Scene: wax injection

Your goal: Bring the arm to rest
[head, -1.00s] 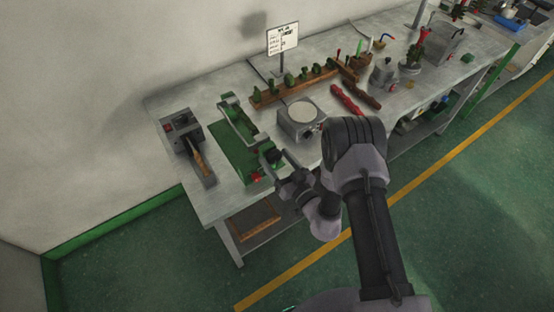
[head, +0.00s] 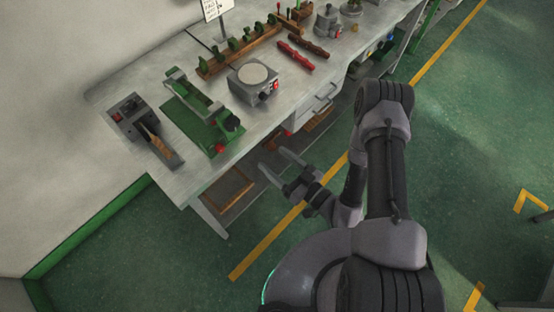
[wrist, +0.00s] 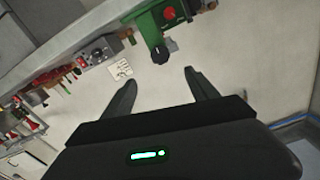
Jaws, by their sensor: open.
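My gripper (head: 281,168) is open and empty, in front of the bench's front edge and above the floor in the head view. The wrist view also shows my gripper (wrist: 160,87) with its two fingers spread and nothing between them. My arm is bent, with its elbow to the right of the gripper. The workbench (head: 195,172) stands to the left and beyond the gripper, apart from it.
On the bench are a green device (head: 200,112) with a dark knob, a grey box with a brown handle (head: 146,132), a hotplate (head: 253,80) and a wooden rack (head: 240,50). A wooden frame (head: 228,188) lies underneath.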

